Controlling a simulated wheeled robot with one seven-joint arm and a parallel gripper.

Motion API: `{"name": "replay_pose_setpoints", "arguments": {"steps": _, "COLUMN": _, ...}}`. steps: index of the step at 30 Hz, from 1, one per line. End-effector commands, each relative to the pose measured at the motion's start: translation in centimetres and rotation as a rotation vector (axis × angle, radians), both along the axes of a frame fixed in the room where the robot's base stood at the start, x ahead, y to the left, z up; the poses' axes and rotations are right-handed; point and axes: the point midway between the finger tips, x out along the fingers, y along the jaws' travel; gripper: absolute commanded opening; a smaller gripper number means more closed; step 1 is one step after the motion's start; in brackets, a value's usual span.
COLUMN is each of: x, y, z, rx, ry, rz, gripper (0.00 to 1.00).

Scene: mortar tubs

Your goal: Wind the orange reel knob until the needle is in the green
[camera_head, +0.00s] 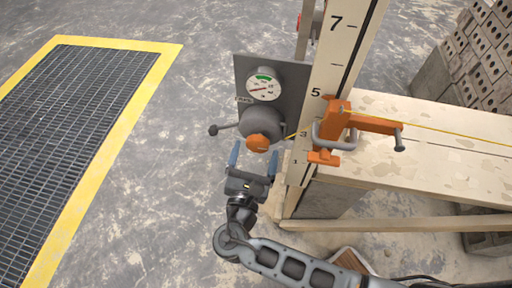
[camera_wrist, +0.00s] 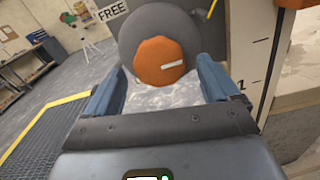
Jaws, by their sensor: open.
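The orange reel knob (camera_head: 258,143) sits on the front of a grey round reel (camera_head: 262,122) on a dark panel. In the wrist view the knob (camera_wrist: 160,61) is lobed, with a pale mark pointing right. The dial (camera_head: 263,87) above has a green band at its top and a red needle; the needle lies roughly sideways, outside the green. My gripper (camera_head: 253,162) is open just in front of the knob, its blue fingers apart. In the wrist view the fingers (camera_wrist: 158,88) stand to the left and right below the knob, with nothing between them. The dial is out of the wrist view.
A numbered wooden post (camera_head: 326,92) and an orange clamp (camera_head: 345,128) stand close on the right, with a yellow line running past. A yellow-edged floor grate (camera_head: 60,125) lies left.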

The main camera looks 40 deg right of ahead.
Motion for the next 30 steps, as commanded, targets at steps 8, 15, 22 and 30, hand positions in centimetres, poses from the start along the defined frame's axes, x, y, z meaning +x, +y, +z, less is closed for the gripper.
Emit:
{"name": "replay_pose_setpoints", "arguments": {"steps": 8, "x": 1.15, "y": -1.2, "z": 0.01, "rx": 0.002, "ry": -0.001, "rz": 0.001, "gripper": 0.89}}
{"name": "replay_pose_setpoints", "arguments": {"steps": 15, "x": 1.14, "y": -1.19, "z": -0.02, "rx": 0.002, "ry": -0.001, "rz": 0.001, "gripper": 0.85}}
{"name": "replay_pose_setpoints", "arguments": {"steps": 22, "x": 1.12, "y": -1.19, "z": -0.02, "rx": 0.002, "ry": -0.001, "rz": 0.001, "gripper": 0.63}}
{"name": "replay_pose_setpoints", "arguments": {"steps": 30, "x": 1.11, "y": -1.18, "z": -0.03, "rx": 0.002, "ry": -0.001, "rz": 0.001, "gripper": 0.37}}
